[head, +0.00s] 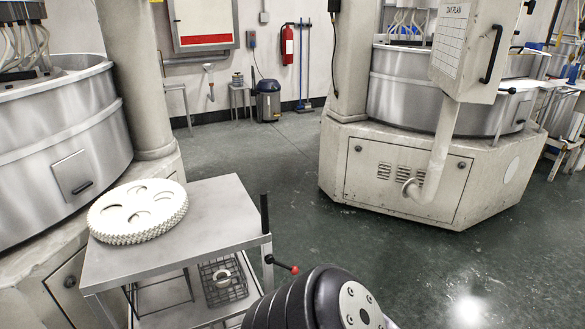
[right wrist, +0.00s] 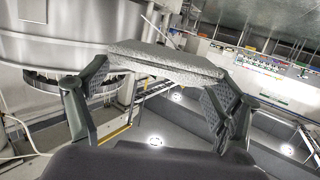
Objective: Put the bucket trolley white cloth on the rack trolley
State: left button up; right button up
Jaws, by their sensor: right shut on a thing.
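My right gripper (right wrist: 158,92) is shut on a folded white cloth (right wrist: 165,62), which looks pale grey and lies flat between the two fingers in the right wrist view. The cloth is held up in the air, apart from any surface. In the head view a steel trolley (head: 215,215), which appears to be the rack trolley, stands at the lower left. It has a flat top and a lower shelf with a wire rack (head: 222,284). The right gripper and cloth are out of the head view. The left gripper is in neither view. No bucket trolley can be made out.
A stack of white toothed discs (head: 138,208) takes up the left of the trolley top; its right part is bare. A handle with a red knob (head: 294,269) sticks out on the right. Large lapping machines (head: 420,172) stand left and right. The green floor (head: 262,160) between is clear.

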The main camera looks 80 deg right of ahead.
aim_at(227, 204)
jog(key=k+l+z, duration=0.2)
jog(key=l+z, duration=0.15)
jog(key=l, duration=0.7)
jog(key=l+z, duration=0.35)
jog(key=l, duration=0.75)
jog(key=k, duration=0.05)
